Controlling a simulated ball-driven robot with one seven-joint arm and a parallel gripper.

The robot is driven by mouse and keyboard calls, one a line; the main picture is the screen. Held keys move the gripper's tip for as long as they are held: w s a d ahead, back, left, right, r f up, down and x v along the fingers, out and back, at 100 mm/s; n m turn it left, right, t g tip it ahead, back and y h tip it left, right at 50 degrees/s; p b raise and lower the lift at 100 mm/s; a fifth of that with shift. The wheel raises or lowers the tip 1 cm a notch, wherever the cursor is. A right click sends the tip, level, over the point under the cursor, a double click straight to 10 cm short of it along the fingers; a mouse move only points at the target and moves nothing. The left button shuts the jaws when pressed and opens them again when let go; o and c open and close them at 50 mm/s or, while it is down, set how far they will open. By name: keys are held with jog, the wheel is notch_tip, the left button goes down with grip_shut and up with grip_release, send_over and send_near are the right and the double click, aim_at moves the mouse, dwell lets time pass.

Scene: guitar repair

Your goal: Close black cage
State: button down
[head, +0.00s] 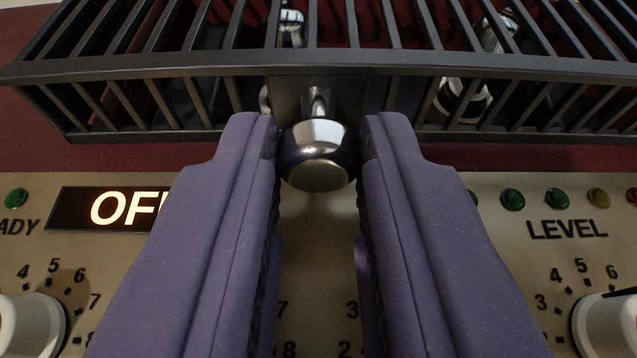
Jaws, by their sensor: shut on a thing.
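The black cage (225,68) spans the top of the head view, with slanting bars above and along its front. A shiny metal knob (319,155) sticks out from the plate at the middle of its front edge. My gripper (318,135) has its two purple fingers on either side of this knob, shut on it. Glass and metal parts show between the bars. The far side of the cage is out of view, and I cannot tell how far open the cage is.
Below the cage is a cream control panel (500,260) with a lit "OFF" sign (100,208), partly hidden by my left finger. White dials (30,325) (605,325) stand out at the lower left and right. Small coloured lamps (557,198) line the right above "LEVEL".

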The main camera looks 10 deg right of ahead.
jog(key=shift+f, duration=0.1)
jog(key=c, duration=1)
grip_release()
jog(key=p+v, duration=0.2)
jog(key=v, duration=0.4)
jog(key=shift+s+r, duration=0.3)
jog(key=shift+s+a+r+p, duration=0.15)
jog(key=shift+s+p, duration=0.2)
jog(key=shift+s, duration=0.2)
jog(key=shift+w, duration=0.1)
